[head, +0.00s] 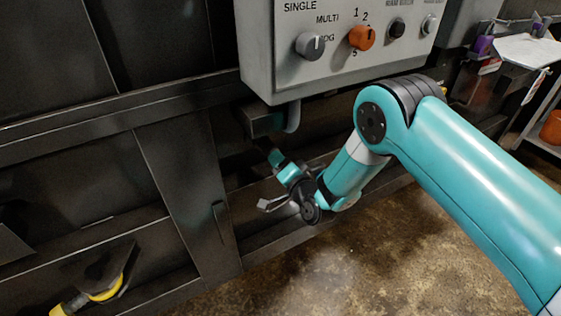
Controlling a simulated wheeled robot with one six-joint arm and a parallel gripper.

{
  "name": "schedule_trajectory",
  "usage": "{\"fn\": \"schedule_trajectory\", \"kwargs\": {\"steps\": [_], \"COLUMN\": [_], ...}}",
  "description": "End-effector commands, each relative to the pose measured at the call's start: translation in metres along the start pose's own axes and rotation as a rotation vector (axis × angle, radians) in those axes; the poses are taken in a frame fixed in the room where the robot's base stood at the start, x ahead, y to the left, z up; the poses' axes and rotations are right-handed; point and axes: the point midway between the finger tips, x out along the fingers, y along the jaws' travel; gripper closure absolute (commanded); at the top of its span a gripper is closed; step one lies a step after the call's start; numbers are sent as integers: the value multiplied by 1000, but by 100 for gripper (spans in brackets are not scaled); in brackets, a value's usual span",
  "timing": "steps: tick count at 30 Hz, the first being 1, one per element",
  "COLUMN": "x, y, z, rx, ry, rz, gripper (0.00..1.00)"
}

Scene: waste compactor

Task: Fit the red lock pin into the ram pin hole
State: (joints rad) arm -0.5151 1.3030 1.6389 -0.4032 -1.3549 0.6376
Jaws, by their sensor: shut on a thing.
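My teal arm reaches in from the right, and its end bends up and left below the grey control box. My gripper (271,154) is small in the head view, against the dark machine just under the box. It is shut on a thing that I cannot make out. No red lock pin shows clearly; the gripper and shadow may hide it. I cannot pick out the ram pin hole in the dark recess around the gripper.
The grey control box (262,55), with several knobs, hangs just above the gripper. A dark steel post (185,190) stands to its left. A yellow-handled thing (100,288) lies at lower left. A shelf with papers (528,48) is at upper right. The floor (350,260) below is clear.

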Motion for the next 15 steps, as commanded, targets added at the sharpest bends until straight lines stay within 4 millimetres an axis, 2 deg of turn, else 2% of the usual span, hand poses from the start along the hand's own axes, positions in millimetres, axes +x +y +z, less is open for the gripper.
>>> {"fn": "schedule_trajectory", "kwargs": {"steps": [15], "x": [4], "y": [-1], "z": [2], "rx": [1], "ry": [-4], "rz": [0], "gripper": [89]}}
